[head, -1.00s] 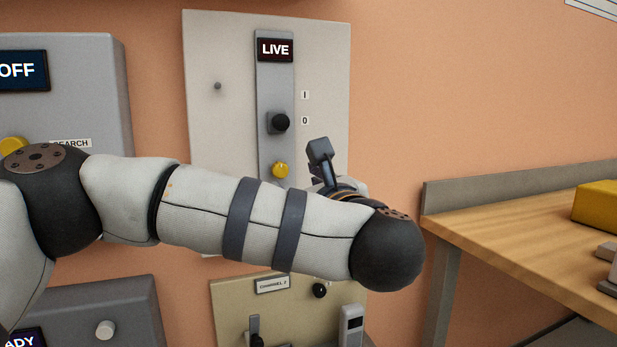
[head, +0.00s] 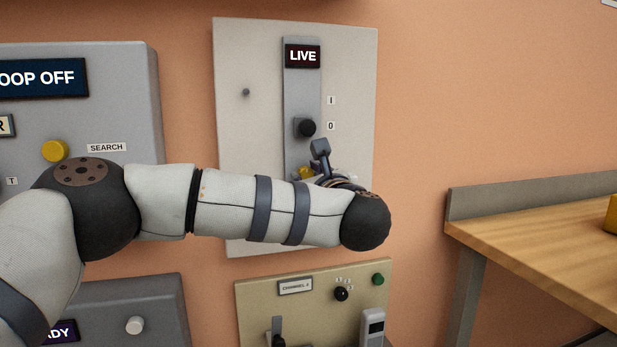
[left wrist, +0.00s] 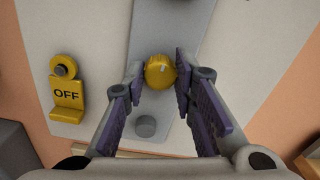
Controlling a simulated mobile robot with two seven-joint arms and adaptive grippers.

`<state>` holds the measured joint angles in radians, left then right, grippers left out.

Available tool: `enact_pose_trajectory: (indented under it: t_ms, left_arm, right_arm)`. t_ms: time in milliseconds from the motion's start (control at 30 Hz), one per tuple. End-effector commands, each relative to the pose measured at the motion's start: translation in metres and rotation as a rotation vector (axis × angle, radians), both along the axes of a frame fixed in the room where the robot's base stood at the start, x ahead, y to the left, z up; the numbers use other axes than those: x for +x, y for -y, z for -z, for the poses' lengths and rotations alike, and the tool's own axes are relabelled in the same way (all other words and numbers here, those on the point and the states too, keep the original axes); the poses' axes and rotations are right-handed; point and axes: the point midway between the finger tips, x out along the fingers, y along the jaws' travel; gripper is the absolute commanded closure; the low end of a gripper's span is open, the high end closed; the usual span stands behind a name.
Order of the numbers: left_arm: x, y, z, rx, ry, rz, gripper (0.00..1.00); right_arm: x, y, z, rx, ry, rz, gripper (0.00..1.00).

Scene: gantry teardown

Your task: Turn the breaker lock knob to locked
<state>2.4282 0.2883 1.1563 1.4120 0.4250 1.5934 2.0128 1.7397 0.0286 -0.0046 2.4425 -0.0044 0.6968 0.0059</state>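The yellow breaker lock knob (head: 305,173) sits low on the grey strip of the breaker panel (head: 352,60), partly hidden by my left gripper (head: 322,160). In the left wrist view the knob (left wrist: 160,72) has a small pale mark and lies between the tips of my open left gripper (left wrist: 158,66). The right finger is very close to the knob; I cannot tell whether it touches. Above the knob, a black handle (head: 307,128) is beside the 0 label, under a display (head: 303,56) reading LIVE. My right gripper is not in view.
A yellow OFF tag (left wrist: 67,95) hangs left of the strip in the left wrist view, and a grey round knob (left wrist: 145,126) lies between the fingers. A beige channel box (head: 255,310) is below the panel. A wooden bench (head: 540,235) stands at right.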

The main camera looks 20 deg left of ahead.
Motion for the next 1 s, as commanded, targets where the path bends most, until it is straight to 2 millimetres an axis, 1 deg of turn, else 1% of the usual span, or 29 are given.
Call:
enact_pose_trajectory:
  t_ms: [267,467,1000]
  left_arm:
    - [0.0,0.0,-0.001,0.022,-0.014,0.0,1.0]
    - [-0.001,0.0,-0.003,0.104,-0.068,0.0,1.0]
    - [-0.001,0.001,-0.006,0.514,-0.343,-0.001,1.0]
  right_arm:
    - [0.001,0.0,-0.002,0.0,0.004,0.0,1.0]
    - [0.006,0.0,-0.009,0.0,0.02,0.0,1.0]
    - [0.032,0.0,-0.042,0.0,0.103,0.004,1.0]
